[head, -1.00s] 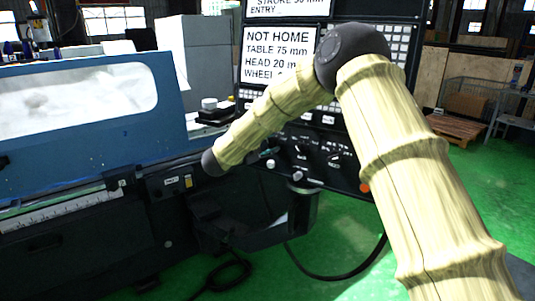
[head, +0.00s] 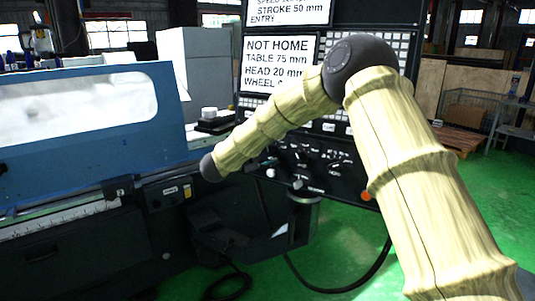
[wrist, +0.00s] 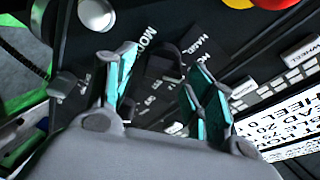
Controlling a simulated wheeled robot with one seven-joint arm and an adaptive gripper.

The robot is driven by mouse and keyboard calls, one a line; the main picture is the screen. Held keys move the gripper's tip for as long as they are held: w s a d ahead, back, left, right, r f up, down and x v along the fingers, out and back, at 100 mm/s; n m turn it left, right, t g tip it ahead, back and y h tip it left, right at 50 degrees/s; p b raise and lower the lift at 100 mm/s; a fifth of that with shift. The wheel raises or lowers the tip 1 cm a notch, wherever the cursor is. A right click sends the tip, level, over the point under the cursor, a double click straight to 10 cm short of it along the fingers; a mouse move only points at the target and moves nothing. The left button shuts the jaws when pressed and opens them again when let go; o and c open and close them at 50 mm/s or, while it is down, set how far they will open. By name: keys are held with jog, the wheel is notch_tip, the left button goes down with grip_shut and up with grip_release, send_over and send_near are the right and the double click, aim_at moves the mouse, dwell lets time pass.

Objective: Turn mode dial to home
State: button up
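The mode dial (wrist: 163,62) is a dark knob on the black control panel, beside white "MODE" lettering in the wrist view. My gripper (wrist: 160,72) is open, with its teal-padded fingers on either side of the dial. I cannot tell whether the pads touch it. Which label the dial points to is not readable. The display (head: 277,62) reads "NOT HOME", with table, head and wheel lines.
Other panel controls lie close by: a silver knob (wrist: 97,13), a small grey knob (wrist: 62,84), and red and yellow buttons at the wrist view's top right. The blue grinder cover (head: 85,110) stands left.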

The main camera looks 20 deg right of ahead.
jog(key=shift+r, duration=0.1)
jog(key=v, duration=1.2)
notch_tip(320, 180, down, 21)
jog(key=s+d+n+t+y, duration=0.15)
jog(key=n+t+y, duration=0.3)
jog(key=n, duration=0.45)
jog(key=s+f+n+g+y, duration=0.1)
jog(key=s+f+n+y, duration=0.25)
jog(key=s+f, duration=0.5)
jog(key=s+f+n+g+y, duration=0.2)
jog(key=s+f+n, duration=0.25)
jog(key=f, duration=0.75)
jog(key=s+d+f+n+g+y, duration=0.1)
jog(key=s+f+n+g, duration=0.1)
jog(key=s+f, duration=0.35)
jog(key=s+d+f+n+g+y, duration=0.1)
jog(key=s+f, duration=0.1)
jog(key=s, duration=0.7)
jog(key=s+f+n+g+y, duration=0.1)
jog(key=s+f+n+g, duration=0.1)
jog(key=s+f, duration=0.35)
jog(key=s+d+n+g, duration=0.1)
jog(key=s+g, duration=0.1)
jog(key=s, duration=0.9)
jog(key=s+d+f+n+g+y, duration=0.1)
jog(key=s+n+g, duration=0.1)
jog(key=s, duration=0.9)
jog(key=shift+s+d+f+g+y, duration=0.2)
jog(key=shift+s+d+g+y, duration=0.1)
jog(key=shift+g, duration=0.25)
